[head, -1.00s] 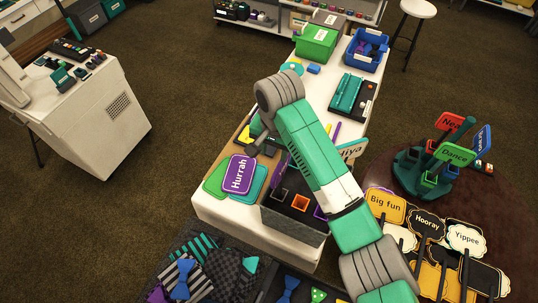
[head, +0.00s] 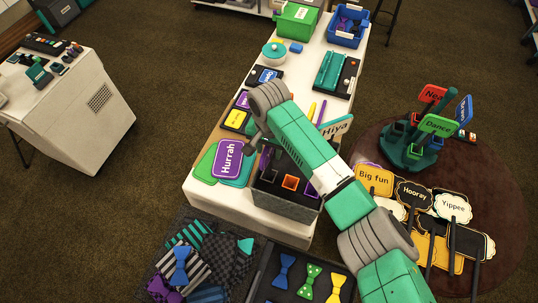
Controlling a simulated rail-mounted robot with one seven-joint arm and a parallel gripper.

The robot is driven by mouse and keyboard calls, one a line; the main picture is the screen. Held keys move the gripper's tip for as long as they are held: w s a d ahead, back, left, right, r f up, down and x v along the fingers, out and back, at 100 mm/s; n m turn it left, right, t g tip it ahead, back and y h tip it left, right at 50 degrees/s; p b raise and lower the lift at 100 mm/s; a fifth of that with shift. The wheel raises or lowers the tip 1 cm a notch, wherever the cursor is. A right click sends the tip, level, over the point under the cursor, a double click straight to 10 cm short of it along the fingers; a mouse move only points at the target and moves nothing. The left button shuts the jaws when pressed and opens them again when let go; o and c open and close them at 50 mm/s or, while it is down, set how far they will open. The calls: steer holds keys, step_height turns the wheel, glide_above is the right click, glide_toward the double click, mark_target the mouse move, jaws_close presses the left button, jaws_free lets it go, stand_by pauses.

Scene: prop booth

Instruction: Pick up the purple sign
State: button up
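The purple sign (head: 228,160), with a white border and the word "Hurrah", lies on top of green and teal signs at the near left end of the white table. My gripper (head: 252,143) is just right of the sign's upper right edge, pointing down below the grey wrist. It is small and dark here, and partly hidden by my arm. I cannot tell whether its fingers are apart or whether they touch the sign.
A grey bin (head: 284,202) with dark and orange square holders stands right of the sign, under my arm. Yellow and black trays (head: 236,118) lie behind the purple sign. Bow ties (head: 180,267) fill trays in front.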

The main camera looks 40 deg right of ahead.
jaws_close()
steer(key=shift+r, duration=0.15)
